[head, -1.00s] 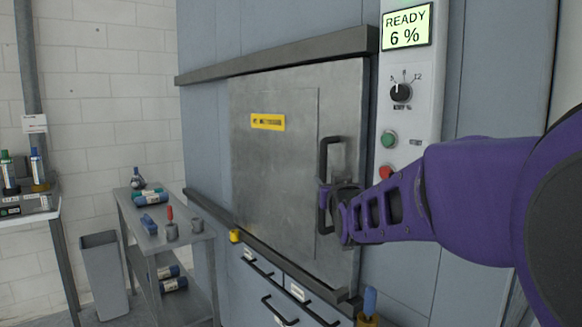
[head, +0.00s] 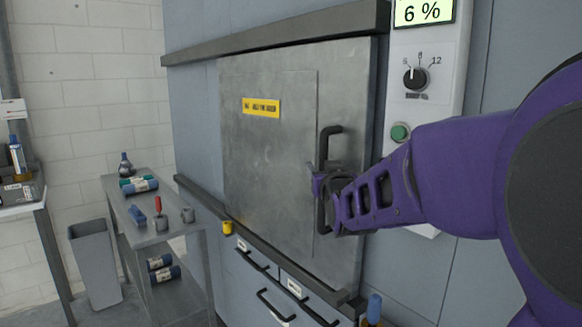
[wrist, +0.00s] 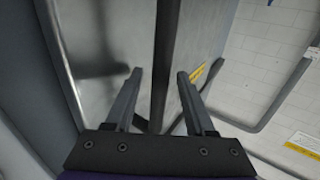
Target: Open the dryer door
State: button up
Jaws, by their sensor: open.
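The dryer door (head: 265,170) is a large grey metal panel with a yellow label, and it looks shut in its frame. Its black upright bar handle (head: 324,148) is on the door's right side. My gripper (head: 322,187) reaches in from the right at the handle's lower half, its purple and dark end overlapping the bar. In the wrist view my fingers (wrist: 160,78) are apart, one on each side of the dark handle bar (wrist: 164,55). Gaps show between the bar and both fingers. My gripper hides part of the handle in the head view.
A control panel (head: 450,60) with a dial and a green button is right of the door. Drawers with black handles (head: 258,258) are below. A grey cart (head: 125,225) with bottles and a grey bin (head: 93,262) stand left. Dark rails (head: 270,38) run above and below the door.

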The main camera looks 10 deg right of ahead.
grip_shut()
jog(key=shift+r, duration=0.1)
dwell(1.2)
